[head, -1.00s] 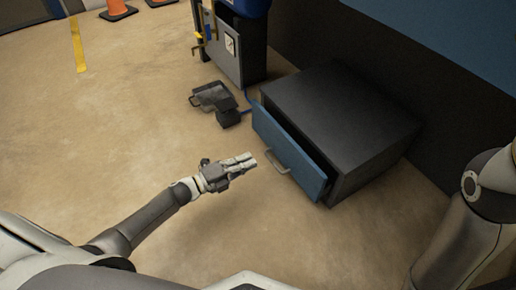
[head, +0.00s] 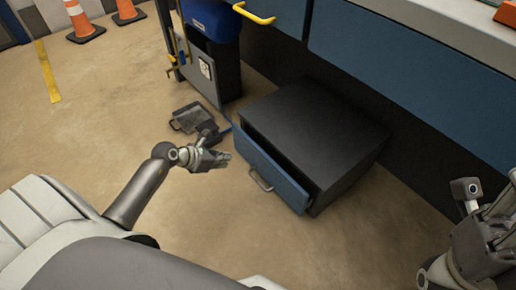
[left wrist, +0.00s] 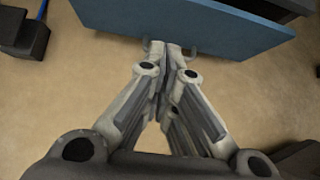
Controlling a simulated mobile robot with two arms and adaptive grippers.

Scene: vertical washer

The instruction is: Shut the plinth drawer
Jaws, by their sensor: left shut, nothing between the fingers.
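The plinth drawer has a blue front (head: 272,172) and stands partly out of a black cabinet (head: 315,130) on the floor; a dark gap shows behind the front. Its grey bar handle (head: 260,181) sticks out. My left gripper (head: 227,158) is shut and empty, just left of the drawer front. In the left wrist view the blue front (left wrist: 185,22) spans the top, and the shut left fingertips (left wrist: 170,48) are in front of the handle (left wrist: 191,51), partly hiding it. Whether they touch cannot be told. My right gripper (head: 488,212) is at the right edge, away from the drawer.
A black device (head: 190,120) lies on the floor behind my left gripper. A grey cart (head: 205,68) with a blue bin stands beyond. A blue workbench (head: 410,80) runs along the back right. Orange cones (head: 82,22) stand far left. Floor before the drawer is clear.

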